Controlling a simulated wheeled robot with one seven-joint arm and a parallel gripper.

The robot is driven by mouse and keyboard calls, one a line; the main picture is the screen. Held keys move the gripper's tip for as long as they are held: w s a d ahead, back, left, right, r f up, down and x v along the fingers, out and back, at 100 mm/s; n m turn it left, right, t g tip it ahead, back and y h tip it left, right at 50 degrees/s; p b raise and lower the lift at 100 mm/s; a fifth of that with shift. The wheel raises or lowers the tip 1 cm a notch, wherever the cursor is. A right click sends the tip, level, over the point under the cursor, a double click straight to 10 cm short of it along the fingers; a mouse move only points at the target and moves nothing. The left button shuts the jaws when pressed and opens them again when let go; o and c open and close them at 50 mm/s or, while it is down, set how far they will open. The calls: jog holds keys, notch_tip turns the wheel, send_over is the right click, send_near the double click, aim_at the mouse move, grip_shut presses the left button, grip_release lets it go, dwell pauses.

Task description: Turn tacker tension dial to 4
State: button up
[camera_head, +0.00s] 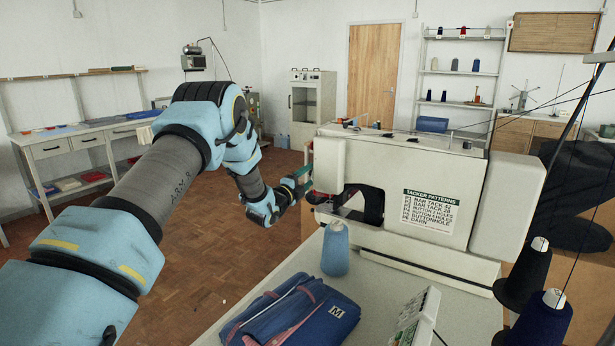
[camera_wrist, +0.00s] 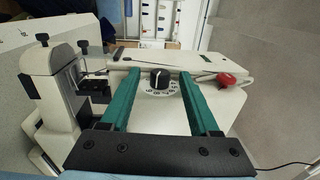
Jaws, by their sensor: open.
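The tacker (camera_head: 400,185) is a cream sewing machine on the table, with a printed "Tacker patterns" label on its side. In the wrist view its tension dial (camera_wrist: 159,79) is a black knob with a light pointer line on a white numbered ring. In the head view my gripper (camera_head: 303,180) is at the machine's left end, and the dial is hidden there.
A black-fitted post (camera_wrist: 92,82) stands to the left.

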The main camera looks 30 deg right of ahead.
grip_shut()
dwell(0.4)
jog(key=shift+r, duration=0.1)
jog(key=shift+r+g+y, duration=0.35)
jog(key=shift+g+y, duration=0.25)
jog(key=shift+y, duration=0.5)
jog(key=shift+g+y, duration=0.6)
jog(key=shift+y, duration=0.3)
grip_release()
